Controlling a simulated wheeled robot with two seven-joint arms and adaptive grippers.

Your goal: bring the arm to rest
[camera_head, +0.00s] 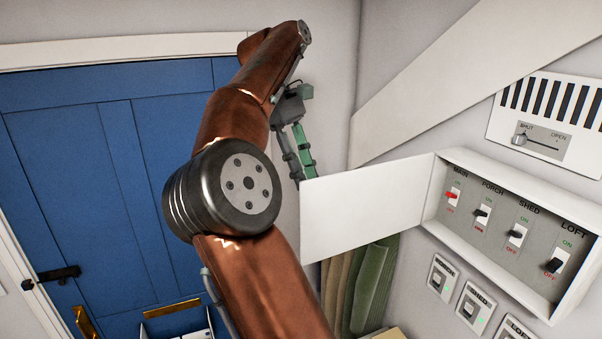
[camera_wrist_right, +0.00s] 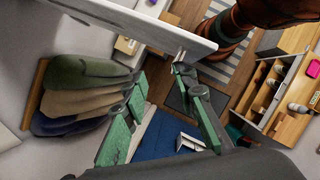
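My right arm, copper-brown with a dark round joint, rises through the middle of the head view. My right gripper (camera_head: 300,174) is beside the free edge of the white panel door (camera_head: 365,196) of the switch box (camera_head: 491,215), partly behind the arm and door. In the right wrist view, its green fingers (camera_wrist_right: 161,76) stand apart with nothing between them. The door (camera_wrist_right: 145,24) passes just above the fingertips there; I cannot tell whether they touch it. The door stands open to the left. My left gripper is in neither view.
Inside the box are a red main switch (camera_head: 453,194) and dark porch, shed and loft switches. A vent with a slider (camera_head: 521,139) is above it. Coats (camera_head: 373,285) hang below the door. A blue door (camera_head: 95,170) is at left. The wrist view shows wooden shelves (camera_wrist_right: 275,90).

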